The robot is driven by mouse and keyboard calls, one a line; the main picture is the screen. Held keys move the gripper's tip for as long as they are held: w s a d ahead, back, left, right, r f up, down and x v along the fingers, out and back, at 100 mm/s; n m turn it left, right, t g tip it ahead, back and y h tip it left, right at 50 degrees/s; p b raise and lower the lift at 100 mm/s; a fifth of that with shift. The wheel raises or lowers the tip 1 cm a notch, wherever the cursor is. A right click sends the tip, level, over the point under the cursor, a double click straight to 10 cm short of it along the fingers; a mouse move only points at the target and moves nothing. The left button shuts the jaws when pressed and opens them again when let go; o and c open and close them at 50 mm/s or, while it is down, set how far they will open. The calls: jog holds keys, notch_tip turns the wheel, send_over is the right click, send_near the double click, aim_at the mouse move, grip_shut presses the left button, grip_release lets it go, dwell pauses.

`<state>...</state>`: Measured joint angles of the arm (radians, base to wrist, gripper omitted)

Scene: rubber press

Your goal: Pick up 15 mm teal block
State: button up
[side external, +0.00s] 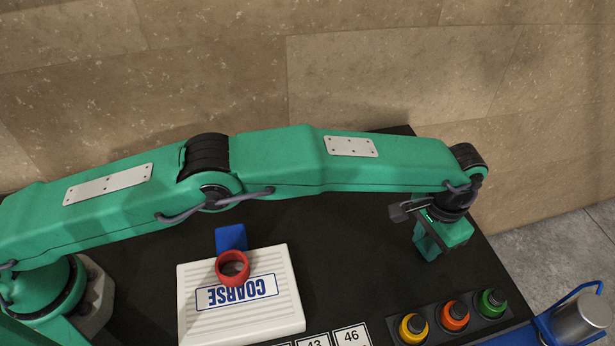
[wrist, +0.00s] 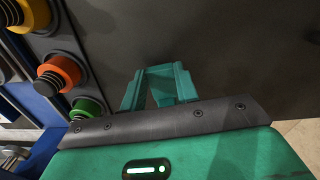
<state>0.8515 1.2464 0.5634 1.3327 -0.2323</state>
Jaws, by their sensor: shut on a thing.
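My gripper (side external: 428,246) hangs at the right end of the arm, low over the right part of the black table. In the wrist view its two green fingers (wrist: 160,88) point away from the camera and are shut on a small teal block (wrist: 161,71) between their tips. The block's colour is close to that of the fingers, so its edges are hard to make out. In the side view I cannot tell the block apart from the fingers. Whether it touches the table is unclear.
Yellow (side external: 413,327), orange (side external: 455,314) and green (side external: 492,302) knobs stand in a row just in front of my gripper. A white board marked COARSE (side external: 190,308) lies left, with a red ring (side external: 233,281) and a blue block (side external: 231,238). Number cards (side external: 351,338) lie at the front.

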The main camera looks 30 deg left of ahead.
aim_at(425, 246)
notch_tip(425, 246, up, 3)
jog(key=s+d+r, duration=0.2)
jog(key=s+r, duration=0.4)
jog(key=s, duration=0.5)
jog(key=shift+s+r, duration=0.25)
jog(key=shift+r, duration=0.1)
dwell(0.5)
